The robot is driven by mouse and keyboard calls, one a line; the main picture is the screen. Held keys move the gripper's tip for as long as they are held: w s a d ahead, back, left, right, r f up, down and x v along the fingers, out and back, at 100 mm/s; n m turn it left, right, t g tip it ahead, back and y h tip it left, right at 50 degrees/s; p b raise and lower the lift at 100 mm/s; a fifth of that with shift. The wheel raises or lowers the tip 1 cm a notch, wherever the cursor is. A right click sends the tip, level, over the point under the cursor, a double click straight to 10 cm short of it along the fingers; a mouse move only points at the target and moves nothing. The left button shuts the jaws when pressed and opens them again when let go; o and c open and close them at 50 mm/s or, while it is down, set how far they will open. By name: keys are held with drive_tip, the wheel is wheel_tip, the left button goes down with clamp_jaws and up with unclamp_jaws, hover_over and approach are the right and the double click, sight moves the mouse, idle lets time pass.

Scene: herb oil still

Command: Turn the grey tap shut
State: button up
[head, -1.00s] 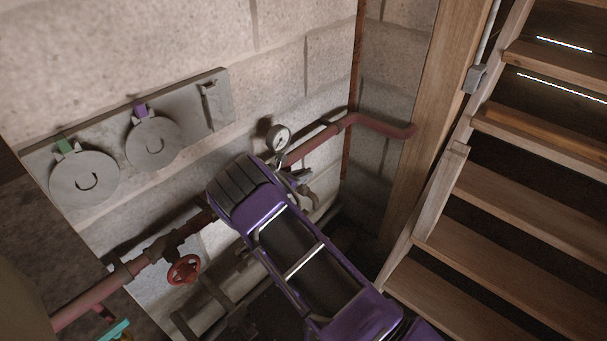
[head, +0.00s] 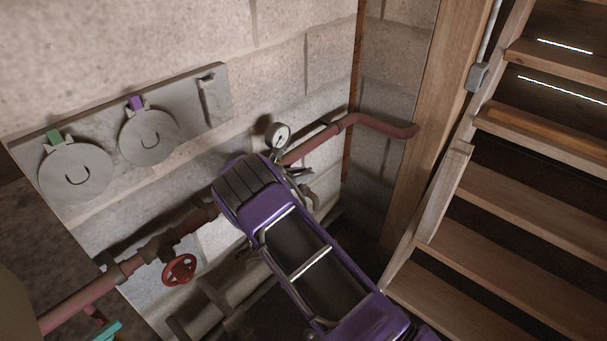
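A small greyish tap fitting (head: 313,198) shows just right of my arm's end, below the pressure gauge on the red pipe. Its curved lower part and a thin light lever (head: 298,172) are visible; the rest is hidden behind my purple arm. I cannot tell the lever's angle from this view. My arm reaches up from the bottom, with its dark ribbed end over the pipe beside the tap. My gripper's fingers are hidden behind that end, so I cannot see whether they touch the tap or are open.
A red pipe (head: 375,122) runs along the block wall, with a round gauge (head: 278,135) and a red handwheel (head: 180,270). Two grey discs (head: 76,174) hang on a grey wall board (head: 213,98). Wooden stairs (head: 520,205) stand close on the right.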

drive_tip(key=shift+o, duration=0.8)
drive_tip(key=p+v, duration=0.1)
drive_tip(key=v, duration=1.6)
drive_tip(key=shift+s+p, duration=0.25)
drive_tip(key=shift+p, duration=0.05)
drive_tip(key=shift+r, duration=0.1)
